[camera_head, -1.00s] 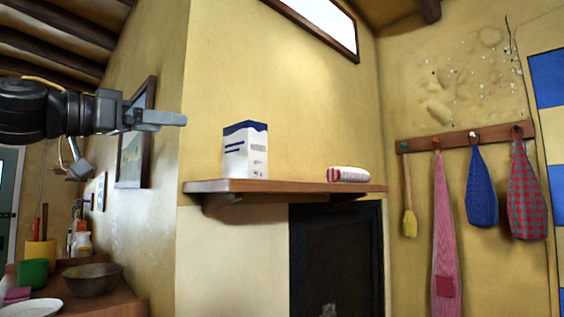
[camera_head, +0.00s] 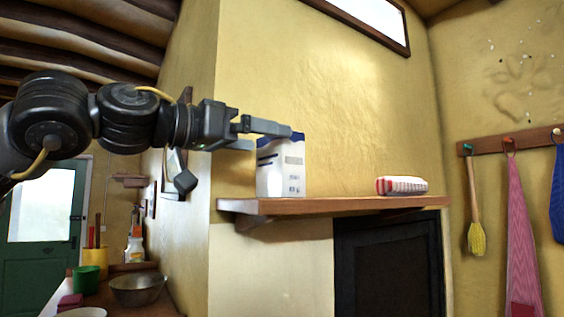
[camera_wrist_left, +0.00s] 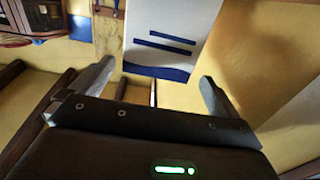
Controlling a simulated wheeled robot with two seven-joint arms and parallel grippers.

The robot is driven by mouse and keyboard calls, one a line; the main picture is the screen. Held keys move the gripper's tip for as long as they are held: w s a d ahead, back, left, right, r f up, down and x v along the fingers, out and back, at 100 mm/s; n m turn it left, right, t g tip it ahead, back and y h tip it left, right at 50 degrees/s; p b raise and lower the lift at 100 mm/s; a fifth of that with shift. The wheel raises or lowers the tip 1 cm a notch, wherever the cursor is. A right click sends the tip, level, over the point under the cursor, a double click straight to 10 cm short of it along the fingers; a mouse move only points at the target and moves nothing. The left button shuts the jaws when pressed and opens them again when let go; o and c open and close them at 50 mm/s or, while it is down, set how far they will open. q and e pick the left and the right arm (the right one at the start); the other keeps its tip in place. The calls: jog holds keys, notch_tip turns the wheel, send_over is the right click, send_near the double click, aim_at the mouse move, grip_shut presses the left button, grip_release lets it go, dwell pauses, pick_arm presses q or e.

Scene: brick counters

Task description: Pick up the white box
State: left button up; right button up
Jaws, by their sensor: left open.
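The white box (camera_head: 281,174) with a blue top and blue stripes stands upright on the wooden shelf (camera_head: 340,205), near its left end. My left gripper (camera_head: 268,137) is open at the upper left of the box, and one finger overlaps the box's top edge in the head view. In the left wrist view the box (camera_wrist_left: 168,38) lies ahead between the two spread fingers of the gripper (camera_wrist_left: 153,80). I cannot tell whether a finger touches it. My right gripper is out of view.
A red-and-white striped item (camera_head: 402,185) lies on the shelf to the right of the box. The yellow wall (camera_head: 330,110) rises behind the shelf. A counter at the lower left holds a metal bowl (camera_head: 138,290) and a green cup (camera_head: 86,280).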

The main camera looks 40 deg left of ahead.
aim_at(268, 141)
pick_arm(q)
jog(key=shift+w+d+r+p, duration=0.1)
jog(key=shift+d+p, duration=0.05)
jog(key=shift+p, duration=0.25)
jog(key=p+x, duration=0.1)
jog(key=x, duration=0.2)
jog(key=p+x, duration=0.1)
jog(key=shift+w+d+f+p, duration=0.1)
jog(key=shift+w+f+p, duration=0.1)
jog(key=shift+f+p, duration=0.1)
jog(key=shift+w, duration=0.15)
jog(key=shift+s, duration=0.35)
jog(key=shift+c, duration=1)
jog(key=c, duration=0.8)
